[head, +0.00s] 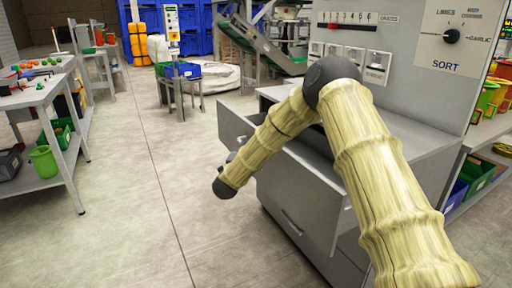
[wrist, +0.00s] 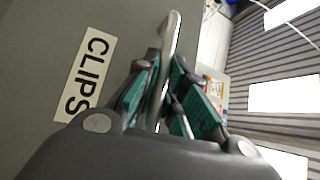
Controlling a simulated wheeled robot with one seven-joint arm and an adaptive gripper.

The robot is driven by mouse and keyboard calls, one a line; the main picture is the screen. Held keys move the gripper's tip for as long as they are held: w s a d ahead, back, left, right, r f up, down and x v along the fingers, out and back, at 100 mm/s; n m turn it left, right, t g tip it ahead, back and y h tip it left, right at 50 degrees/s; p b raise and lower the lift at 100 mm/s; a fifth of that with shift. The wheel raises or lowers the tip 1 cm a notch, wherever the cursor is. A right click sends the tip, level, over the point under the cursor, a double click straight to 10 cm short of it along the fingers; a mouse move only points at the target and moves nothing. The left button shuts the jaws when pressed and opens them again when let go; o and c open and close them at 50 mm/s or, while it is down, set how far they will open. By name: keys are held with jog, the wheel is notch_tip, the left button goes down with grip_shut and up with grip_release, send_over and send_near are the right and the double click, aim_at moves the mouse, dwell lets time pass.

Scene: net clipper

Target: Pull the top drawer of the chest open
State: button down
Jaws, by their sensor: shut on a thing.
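The grey chest (head: 408,128) stands at the right in the head view. Its top drawer (head: 298,188) sticks out from the body, with part of its inside showing behind my arm. In the wrist view the grey drawer front (wrist: 40,60) carries a white label (wrist: 86,73) reading CLIPS. A pale bar handle (wrist: 171,32) runs between the green-padded fingers of my gripper (wrist: 168,78), which is shut on it. In the head view my arm hides most of the gripper and the handle.
A lower drawer with its own handle (head: 291,223) is below the top one. A grey panel (head: 400,40) with a dial rises behind the chest top. The floor (head: 140,190) left of the drawer is clear. A workbench (head: 50,90) stands at the far left.

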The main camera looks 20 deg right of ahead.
jog(key=shift+s+a+f, duration=0.1)
jog(key=shift+a+f, duration=0.05)
jog(key=shift+a, duration=0.3)
jog(key=c, duration=1.8)
grip_release()
jog(key=shift+o, duration=0.2)
jog(key=v, duration=1.2)
